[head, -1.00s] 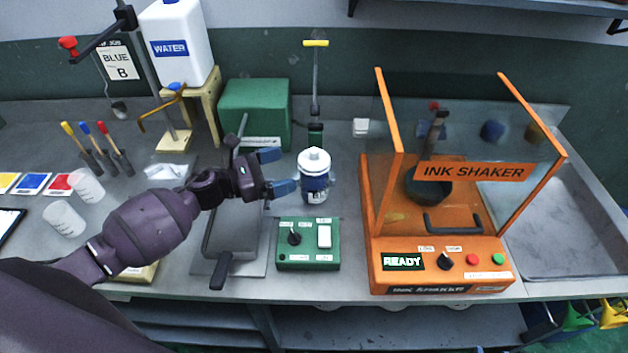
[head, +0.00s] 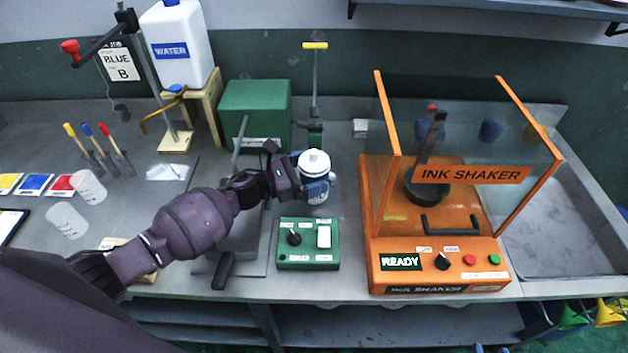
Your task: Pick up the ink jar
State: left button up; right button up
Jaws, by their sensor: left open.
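The jaws are open. The fingers and wrist hide part of the jar's label and left side; I cannot tell whether a finger touches it. My right gripper does not show.
The orange ink shaker (head: 437,262) with clear panels stands right of the jar. A green control box (head: 308,258) sits in front and a green block (head: 254,108) behind left. A yellow-handled press (head: 315,85) stands behind. A metal sink (head: 570,235) is at right.

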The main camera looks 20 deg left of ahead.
pick_arm(q)
jog(key=c, duration=1.2)
